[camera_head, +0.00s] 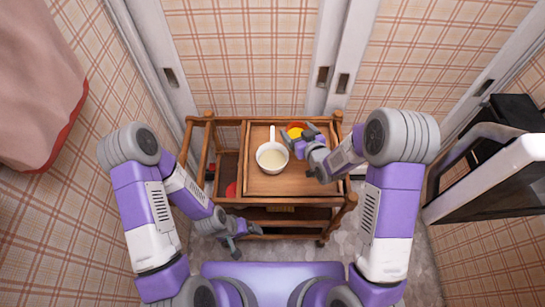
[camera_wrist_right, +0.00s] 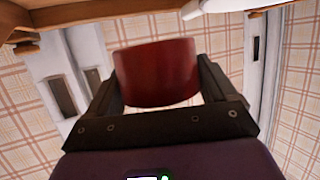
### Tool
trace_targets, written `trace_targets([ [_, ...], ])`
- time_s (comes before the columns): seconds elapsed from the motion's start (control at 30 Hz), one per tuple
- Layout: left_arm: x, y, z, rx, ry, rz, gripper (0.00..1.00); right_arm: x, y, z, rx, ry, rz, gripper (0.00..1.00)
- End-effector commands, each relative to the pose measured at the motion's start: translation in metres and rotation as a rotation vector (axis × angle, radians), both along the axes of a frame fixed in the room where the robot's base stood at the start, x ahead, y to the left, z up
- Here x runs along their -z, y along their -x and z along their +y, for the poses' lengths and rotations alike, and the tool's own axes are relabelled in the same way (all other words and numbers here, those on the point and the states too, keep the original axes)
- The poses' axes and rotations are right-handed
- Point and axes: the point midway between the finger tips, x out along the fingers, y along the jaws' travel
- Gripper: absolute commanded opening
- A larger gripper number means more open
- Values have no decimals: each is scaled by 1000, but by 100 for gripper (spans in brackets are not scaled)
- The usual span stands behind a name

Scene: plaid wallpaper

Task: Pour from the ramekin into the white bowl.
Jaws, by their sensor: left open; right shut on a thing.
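The white bowl (camera_head: 264,165) stands on the wooden tray top of a cart; it has a handle-like white piece pointing to the back and a pale cream inside. The ramekin (camera_head: 294,128) is red outside and shows yellow inside, just behind and right of the bowl. My right gripper (camera_head: 304,139) is shut on it. In the right wrist view the dark red ramekin (camera_wrist_right: 157,72) sits between the two fingers; its tilt is hard to tell. My left gripper (camera_head: 242,234) is open and empty, low at the cart's front left.
The wooden cart (camera_head: 283,211) has corner posts and a raised frame around its top. The tray top (camera_head: 285,186) is bare in front of the bowl. Red items (camera_head: 231,189) show on a lower level at left. A dark-framed object (camera_head: 487,165) stands at right; a pink cloth (camera_head: 40,85) hangs at left.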

Motion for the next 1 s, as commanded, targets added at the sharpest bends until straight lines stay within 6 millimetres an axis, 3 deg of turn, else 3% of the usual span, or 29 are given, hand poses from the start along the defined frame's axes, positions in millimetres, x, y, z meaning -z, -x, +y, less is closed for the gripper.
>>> trace_targets([
  [0.53,0,0,0,0,0,0,100,-1,3,5,-2,37,-24,49],
  [1.0,-10,0,0,0,0,0,100,-12,18,28,-2,260,-166,49],
])
